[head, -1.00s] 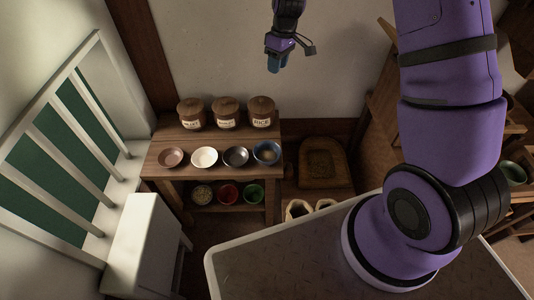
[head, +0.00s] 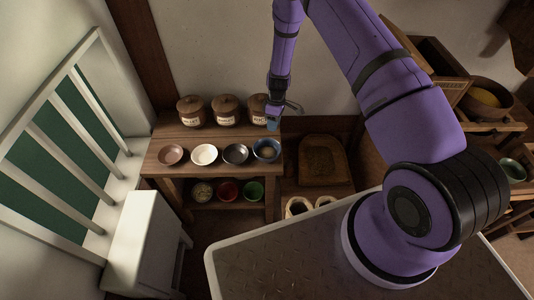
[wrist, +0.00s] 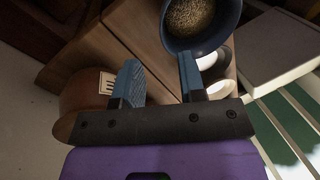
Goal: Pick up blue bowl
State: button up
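The blue bowl (head: 266,150) stands at the right end of the row of bowls on the wooden shelf's top. In the wrist view the blue bowl (wrist: 219,38) shows at the top, with something grainy and tan inside. My gripper (head: 272,122) is just behind and above the bowl in the head view. In the wrist view my gripper (wrist: 158,80) has its two blue fingers apart with nothing between them. The right finger appears close to the bowl's rim; I cannot tell whether they touch.
A dark bowl (head: 235,154), a white bowl (head: 204,154) and a brown bowl (head: 171,154) stand left of the blue one. Lidded jars (head: 224,110) line the back of the shelf (head: 151,163), one right by my gripper. More bowls sit on the lower shelf.

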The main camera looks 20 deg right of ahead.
aim_at(271, 140)
jog(key=x, duration=0.8)
jog(key=shift+s+a+f, duration=0.1)
jog(key=shift+a, duration=0.15)
grip_shut()
